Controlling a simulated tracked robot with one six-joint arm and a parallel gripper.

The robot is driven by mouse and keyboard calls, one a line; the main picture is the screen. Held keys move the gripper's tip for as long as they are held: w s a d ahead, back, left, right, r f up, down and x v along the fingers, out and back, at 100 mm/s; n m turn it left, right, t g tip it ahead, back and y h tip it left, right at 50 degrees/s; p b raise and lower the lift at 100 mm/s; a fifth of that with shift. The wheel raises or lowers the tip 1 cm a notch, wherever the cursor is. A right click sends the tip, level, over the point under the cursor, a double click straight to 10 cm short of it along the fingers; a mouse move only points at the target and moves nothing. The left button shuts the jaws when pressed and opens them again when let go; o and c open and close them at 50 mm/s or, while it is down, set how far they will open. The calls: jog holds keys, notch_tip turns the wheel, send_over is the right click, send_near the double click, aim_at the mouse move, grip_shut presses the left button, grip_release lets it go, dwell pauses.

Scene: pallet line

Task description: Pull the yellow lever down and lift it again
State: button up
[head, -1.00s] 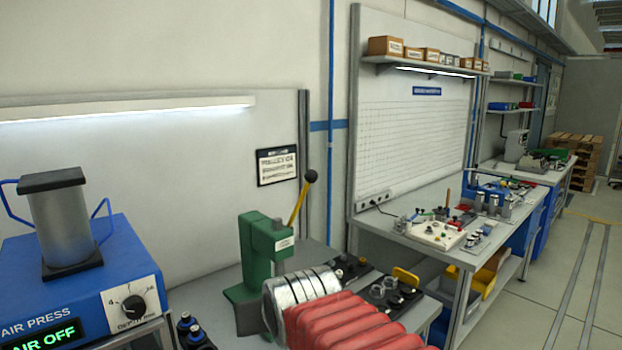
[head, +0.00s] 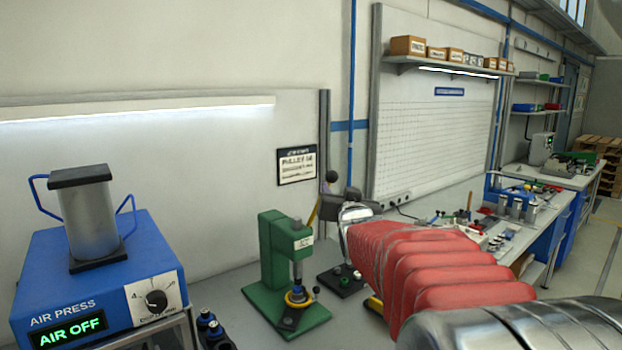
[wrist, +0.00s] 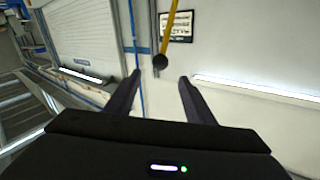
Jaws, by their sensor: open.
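The yellow lever (head: 313,214) rises at a tilt from the green press (head: 277,250), its black ball knob (head: 331,176) at the upper end. My gripper (head: 341,203) is open and empty, just right of the lever in the head view, and partly covers it. In the wrist view my two dark fingers (wrist: 160,78) stand apart. The knob (wrist: 160,62) shows just beyond their tips, between them sideways, and the yellow lever (wrist: 171,26) runs up from it. I see no contact; the exact depth gap cannot be told.
A blue air press (head: 100,285) reading AIR OFF stands at the left. A sign (head: 296,165) hangs on the wall behind the lever. A yellow ring (head: 298,298) sits on the green press's base. Workbenches with small parts (head: 517,208) extend to the right.

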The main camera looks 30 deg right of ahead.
aim_at(333, 179)
jog(key=shift+w, duration=0.1)
jog(key=shift+x, duration=6.8)
jog(key=shift+c, duration=0.3)
grip_shut()
jog(key=shift+a, duration=0.15)
jog(key=shift+f, duration=0.1)
